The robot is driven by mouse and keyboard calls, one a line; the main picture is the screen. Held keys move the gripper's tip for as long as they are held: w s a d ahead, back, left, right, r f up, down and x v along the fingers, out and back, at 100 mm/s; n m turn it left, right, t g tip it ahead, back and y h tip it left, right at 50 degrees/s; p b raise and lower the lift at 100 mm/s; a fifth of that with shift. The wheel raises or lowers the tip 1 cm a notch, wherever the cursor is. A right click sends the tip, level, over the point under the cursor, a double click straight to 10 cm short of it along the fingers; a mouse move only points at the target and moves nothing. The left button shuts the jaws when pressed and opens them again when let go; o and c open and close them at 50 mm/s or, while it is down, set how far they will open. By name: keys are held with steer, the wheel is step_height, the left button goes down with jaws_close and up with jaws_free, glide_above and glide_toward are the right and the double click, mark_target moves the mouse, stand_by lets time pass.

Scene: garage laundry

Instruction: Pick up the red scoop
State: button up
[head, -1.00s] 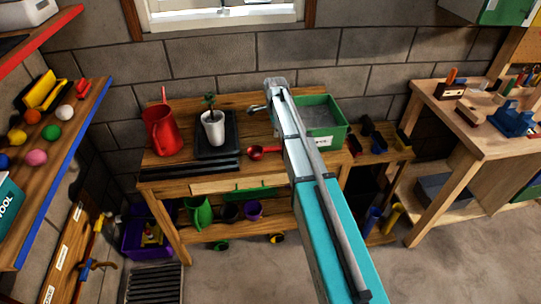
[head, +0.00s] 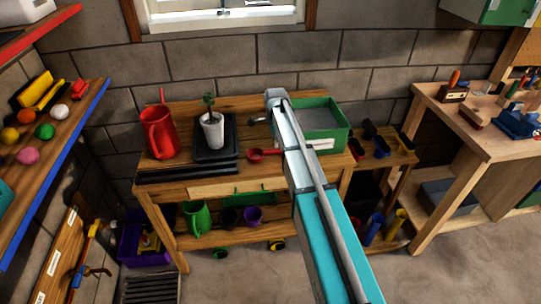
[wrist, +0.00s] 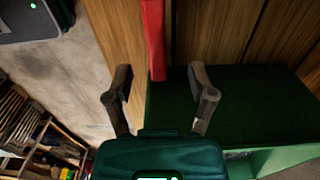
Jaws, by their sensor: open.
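The red scoop (head: 262,154) lies on the wooden potting bench, between the black tray and the green bin, partly behind my arm in the head view. In the wrist view a long red piece (wrist: 154,38), seemingly the scoop's handle, runs down between and beyond my fingertips. My gripper (wrist: 160,72) is open and empty, its two dark fingers spread to either side of the line of the red piece. Contact cannot be seen. In the head view my arm hides the fingers.
The green bin (head: 337,133) stands close right of the scoop; a dark green surface also fills the right of the wrist view. The black tray (head: 203,154) with a white plant pot (head: 213,131) is to the left, beside a red watering can (head: 159,132).

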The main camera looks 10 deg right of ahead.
mark_target(275, 150)
steer(key=shift+s+f+b, duration=0.2)
steer(key=shift+f+b, duration=2.4)
steer(key=shift+b, duration=0.05)
jaws_close()
